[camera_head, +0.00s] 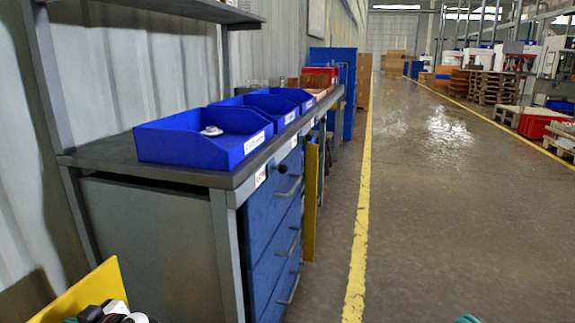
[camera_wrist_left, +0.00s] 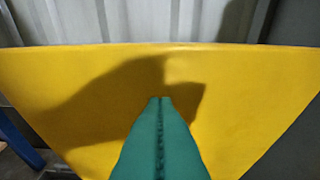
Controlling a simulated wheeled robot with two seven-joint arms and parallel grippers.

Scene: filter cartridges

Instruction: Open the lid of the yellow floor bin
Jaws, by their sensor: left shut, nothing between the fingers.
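A flat yellow panel of the floor bin (camera_head: 88,292) shows at the bottom left of the head view, cut off by the frame. It looks raised and tilted, but I cannot tell for sure whether it is the lid. In the left wrist view the yellow panel (camera_wrist_left: 245,95) fills most of the picture, with a straight top edge. My left gripper (camera_wrist_left: 160,98) is shut and empty, its green fingers in front of the panel; I cannot tell whether they touch it. The bin's opening is hidden. A teal bit of my right gripper (camera_head: 467,319) shows at the bottom edge.
A workbench (camera_head: 115,157) with blue drawers (camera_head: 272,222) stands by the corrugated wall, near the yellow panel. Blue trays (camera_head: 190,150) sit on it. A yellow floor line (camera_head: 361,230) runs along the aisle. The floor right of the line is clear nearby; pallets (camera_head: 487,87) stand farther off.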

